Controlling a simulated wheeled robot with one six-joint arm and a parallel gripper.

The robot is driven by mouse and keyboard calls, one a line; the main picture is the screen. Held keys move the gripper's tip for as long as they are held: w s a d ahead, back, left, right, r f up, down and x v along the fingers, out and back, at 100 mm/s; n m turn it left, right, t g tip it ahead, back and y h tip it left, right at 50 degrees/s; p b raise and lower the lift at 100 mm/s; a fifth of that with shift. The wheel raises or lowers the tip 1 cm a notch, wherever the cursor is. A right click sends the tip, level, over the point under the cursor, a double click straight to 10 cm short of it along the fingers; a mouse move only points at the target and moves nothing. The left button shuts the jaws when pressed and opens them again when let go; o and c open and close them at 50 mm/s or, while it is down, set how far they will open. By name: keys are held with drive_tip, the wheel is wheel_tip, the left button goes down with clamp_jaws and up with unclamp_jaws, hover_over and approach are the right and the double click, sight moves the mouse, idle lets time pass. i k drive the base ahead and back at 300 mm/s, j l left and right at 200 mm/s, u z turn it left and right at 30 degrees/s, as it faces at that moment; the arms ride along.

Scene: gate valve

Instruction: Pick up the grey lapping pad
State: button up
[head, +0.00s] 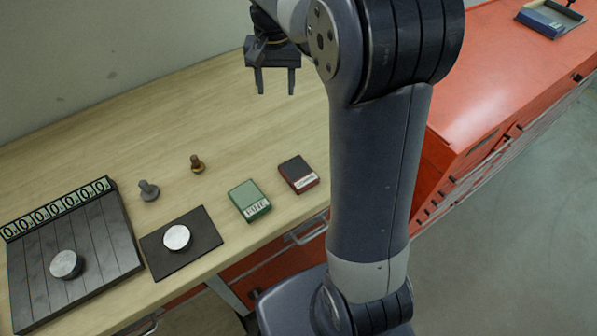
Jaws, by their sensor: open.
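A grey piece with a wide round foot and a narrower knob (148,190) stands on the wooden bench; it looks most like the grey lapping pad. A similar brown piece (197,164) stands to its right and farther back. My gripper (276,86) is in the upper middle of the head view, to the right of and well apart from both pieces. Its two fingers point down, spread apart, with nothing between them. The grey piece is fully in view.
A green block (249,201) and a dark red-sided block (298,174) lie on the bench (110,140). A light disc (177,238) sits on a dark mat (208,232). Another disc (66,264) sits on a grooved dark plate (110,235). A red cabinet (500,70) stands right.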

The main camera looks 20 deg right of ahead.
sight(149, 193)
drive_tip(key=u, duration=1.25)
drive_tip(key=j, duration=0.3)
drive_tip(key=i+j, duration=0.1)
drive_tip(key=j, duration=0.2)
